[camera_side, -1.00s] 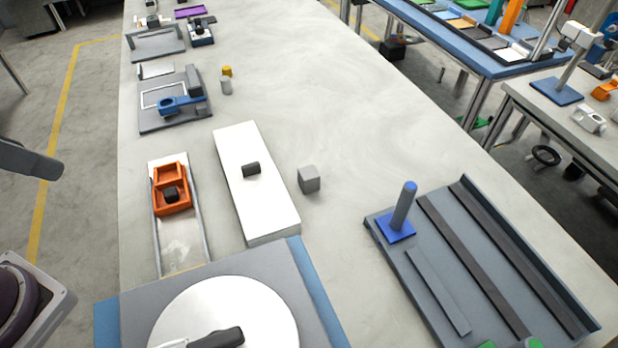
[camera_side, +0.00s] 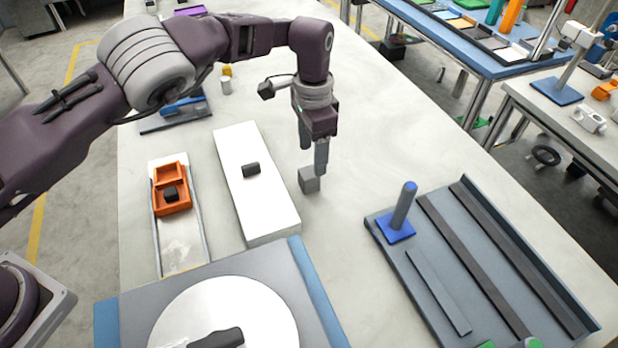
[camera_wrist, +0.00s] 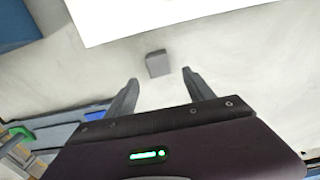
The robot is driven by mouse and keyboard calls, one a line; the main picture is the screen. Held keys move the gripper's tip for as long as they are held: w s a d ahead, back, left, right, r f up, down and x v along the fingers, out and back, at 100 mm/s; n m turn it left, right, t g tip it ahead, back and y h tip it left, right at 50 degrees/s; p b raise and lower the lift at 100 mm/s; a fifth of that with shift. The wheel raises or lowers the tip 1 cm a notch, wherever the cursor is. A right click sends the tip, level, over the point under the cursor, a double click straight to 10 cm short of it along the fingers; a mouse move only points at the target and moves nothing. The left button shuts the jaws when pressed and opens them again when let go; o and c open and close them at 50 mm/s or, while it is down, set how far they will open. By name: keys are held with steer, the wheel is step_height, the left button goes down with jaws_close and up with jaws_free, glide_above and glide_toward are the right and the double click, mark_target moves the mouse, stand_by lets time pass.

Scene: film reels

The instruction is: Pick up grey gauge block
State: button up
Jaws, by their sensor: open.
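The grey gauge block (camera_side: 308,181) is a small cube standing on the pale table, just right of the white slab. In the wrist view the block (camera_wrist: 157,64) lies ahead of the gap between the two fingers. My gripper (camera_side: 313,163) is open and empty, pointing down at the block. In the side view one fingertip overlaps the block's right edge, and the other finger is behind and above it. In the wrist view my gripper (camera_wrist: 160,74) shows both fingers apart, with the block beyond their tips. I cannot tell whether a finger touches it.
The white slab (camera_side: 262,200) with a small black block (camera_side: 251,169) lies close on the left. An orange tray (camera_side: 186,203) is further left. A grey fixture with a blue-based post (camera_side: 401,215) is at right. The table is clear behind and right of the block.

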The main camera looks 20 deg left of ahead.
mark_target(309, 172)
steer(key=f, duration=0.5)
steer(key=shift+s+a+f, duration=0.25)
steer(key=shift+s+f, duration=0.1)
steer(key=shift+c, duration=0.4)
jaws_close()
